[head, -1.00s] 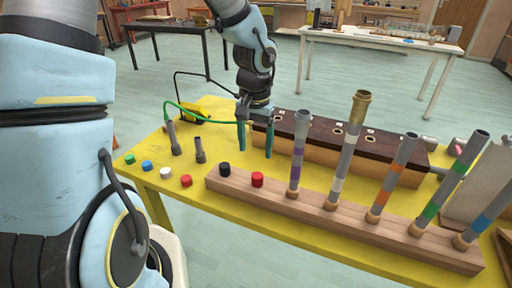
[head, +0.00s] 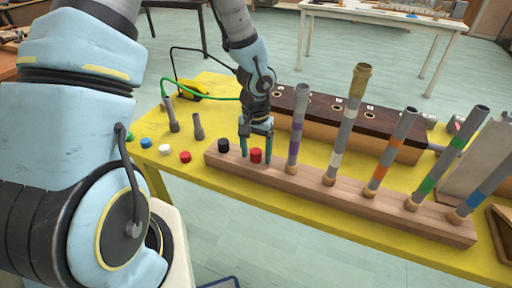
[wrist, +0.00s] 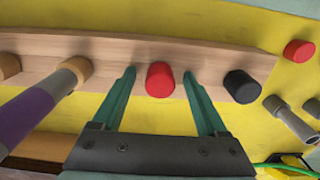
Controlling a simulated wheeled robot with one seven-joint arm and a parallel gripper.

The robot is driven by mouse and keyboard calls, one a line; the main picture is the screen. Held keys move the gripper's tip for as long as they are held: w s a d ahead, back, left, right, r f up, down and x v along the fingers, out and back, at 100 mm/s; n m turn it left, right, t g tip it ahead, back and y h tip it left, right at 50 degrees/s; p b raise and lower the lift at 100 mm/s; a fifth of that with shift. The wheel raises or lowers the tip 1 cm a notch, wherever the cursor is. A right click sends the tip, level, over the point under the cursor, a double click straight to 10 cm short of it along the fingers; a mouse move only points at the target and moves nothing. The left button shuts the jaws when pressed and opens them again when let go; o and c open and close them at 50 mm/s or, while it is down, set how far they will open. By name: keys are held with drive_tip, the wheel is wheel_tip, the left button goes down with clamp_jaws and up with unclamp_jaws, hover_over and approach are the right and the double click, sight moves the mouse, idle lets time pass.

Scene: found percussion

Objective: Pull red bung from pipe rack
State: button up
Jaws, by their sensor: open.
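The red bung (head: 256,155) sits in the wooden pipe rack (head: 330,200), between the black bung (head: 223,145) and the purple-banded pipe (head: 297,130). My gripper (head: 256,158) is open, its teal fingers reaching down on either side of the red bung. In the wrist view the red bung (wrist: 160,79) lies between the two fingertips, with a gap on each side. The black bung (wrist: 241,86) is just outside the right-hand finger there. How far the fingertips are above the rack is hard to tell.
Several banded pipes stand in the rack to the right, close by. A dark-topped wooden box (head: 345,120) is behind. Two short grey tubes and loose coloured bungs, including another red one (head: 185,157), are on the yellow table (head: 275,225) at left.

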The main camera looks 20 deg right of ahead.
sight(256, 151)
drive_tip(key=shift+c, duration=0.2)
clamp_jaws()
idle(0.4)
drive_tip(key=shift+r, duration=0.15)
drive_tip(key=shift+r+p, duration=1.3)
drive_tip(key=shift+r, duration=0.05)
drive_tip(key=shift+r+p, duration=1.25)
drive_tip(key=shift+r, duration=0.25)
